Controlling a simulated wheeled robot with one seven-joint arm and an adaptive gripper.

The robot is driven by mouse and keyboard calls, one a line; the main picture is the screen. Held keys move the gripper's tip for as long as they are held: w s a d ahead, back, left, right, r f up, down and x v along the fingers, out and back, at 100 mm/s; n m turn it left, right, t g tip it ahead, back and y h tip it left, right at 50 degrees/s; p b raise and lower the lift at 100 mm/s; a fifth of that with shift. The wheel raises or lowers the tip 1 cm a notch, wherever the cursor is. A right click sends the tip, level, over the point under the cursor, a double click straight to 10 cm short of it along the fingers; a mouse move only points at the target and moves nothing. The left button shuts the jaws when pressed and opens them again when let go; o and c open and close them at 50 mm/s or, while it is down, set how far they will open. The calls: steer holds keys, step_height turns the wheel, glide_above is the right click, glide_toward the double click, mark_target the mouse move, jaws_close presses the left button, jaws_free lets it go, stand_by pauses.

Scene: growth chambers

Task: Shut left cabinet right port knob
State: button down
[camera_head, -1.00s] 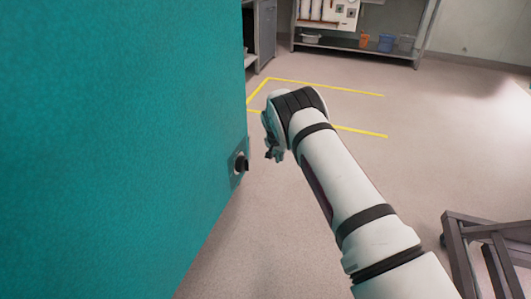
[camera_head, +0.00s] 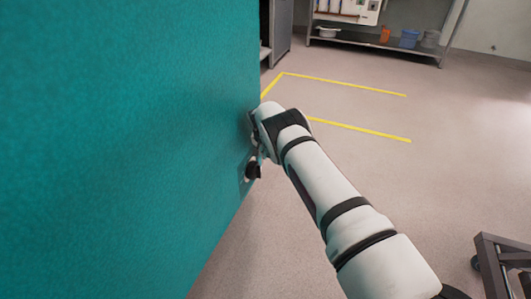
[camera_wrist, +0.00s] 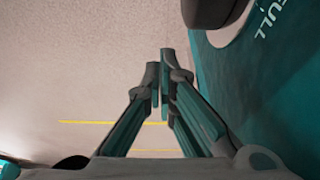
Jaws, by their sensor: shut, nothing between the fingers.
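The black port knob (camera_head: 252,169) sits on a small plate on the teal cabinet side (camera_head: 150,130) in the head view. In the wrist view the dark knob (camera_wrist: 212,10) shows at the top, cut off by the frame edge, on a grey disc beside the word "FULL" on a teal plate. My gripper (camera_wrist: 159,75) is shut and empty, its fingertips below and left of the knob in that view. In the head view my gripper (camera_head: 259,150) is mostly hidden by my wrist, close to the cabinet side just above the knob. I cannot tell whether it touches the knob.
A dark metal frame (camera_head: 500,262) stands at the lower right. A shelf (camera_head: 375,45) with bins stands at the back. Yellow floor lines (camera_head: 350,84) mark the floor beyond my arm. The floor right of my arm is mostly clear.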

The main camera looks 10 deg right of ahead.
mark_target(256, 171)
steer(key=shift+s+a+f+b, duration=0.3)
steer(key=shift+s+a, duration=0.2)
steer(key=shift+s, duration=0.3)
steer(key=shift+s+a+f+b, duration=0.15)
steer(key=shift+s+a+f, duration=0.25)
steer(key=shift+s, duration=0.35)
steer(key=shift+r, duration=0.1)
